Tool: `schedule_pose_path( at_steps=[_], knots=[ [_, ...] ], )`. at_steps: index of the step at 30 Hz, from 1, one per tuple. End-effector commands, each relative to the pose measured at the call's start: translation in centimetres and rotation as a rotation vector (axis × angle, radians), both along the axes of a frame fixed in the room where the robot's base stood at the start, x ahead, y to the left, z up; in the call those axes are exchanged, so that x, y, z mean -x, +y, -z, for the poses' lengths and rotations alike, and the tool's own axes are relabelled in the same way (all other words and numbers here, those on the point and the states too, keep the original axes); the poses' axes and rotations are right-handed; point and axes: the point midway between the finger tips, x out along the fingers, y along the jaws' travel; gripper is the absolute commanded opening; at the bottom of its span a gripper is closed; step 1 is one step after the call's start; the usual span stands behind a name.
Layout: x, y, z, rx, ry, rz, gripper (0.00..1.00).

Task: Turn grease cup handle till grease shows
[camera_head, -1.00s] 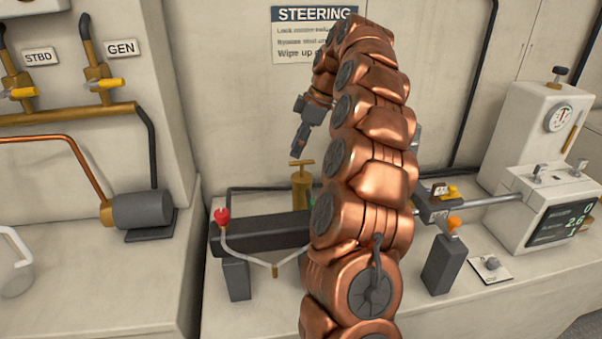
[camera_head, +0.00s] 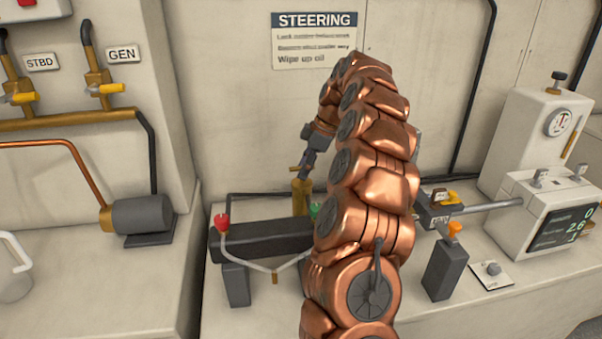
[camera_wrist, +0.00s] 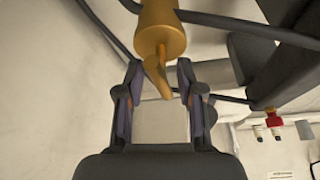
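The brass grease cup (camera_head: 301,197) stands upright behind the dark cylinder on the bench. Its T-handle is partly hidden by my gripper (camera_head: 306,164) in the head view. In the wrist view the brass cup body (camera_wrist: 160,32) hangs from the top edge, with its handle (camera_wrist: 158,76) reaching between my two fingers. My gripper (camera_wrist: 159,80) is open there, with a finger on each side of the handle and small gaps showing. I cannot tell whether either finger touches it. No grease is visible.
A dark cylinder (camera_head: 262,240) with a red-capped fitting (camera_head: 222,223) and a green-capped one (camera_head: 314,210) lies in front of the cup. A dark pipe runs behind it. A steering sign (camera_head: 314,40) is on the wall. A grey box with a display (camera_head: 566,226) stands right.

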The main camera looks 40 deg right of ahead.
Motion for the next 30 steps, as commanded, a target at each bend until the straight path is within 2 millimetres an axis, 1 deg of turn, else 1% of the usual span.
schedule_pose_path(
  at_steps=[3, 7, 19, 27, 30],
  knots=[
    [-0.2, 0.4, 1.0, -0.001, 0.001, -0.001, 0.37],
    [-0.4, 0.6, 1.7, -0.001, 0.001, -0.001, 0.37],
    [-0.5, 0.7, 2.0, 0.0, 0.0, 0.0, 0.36],
    [-0.5, 0.7, 2.0, 0.0, 0.0, 0.0, 0.08],
    [-0.5, 0.7, 2.0, 0.001, -0.001, 0.0, 0.0]
  ],
)
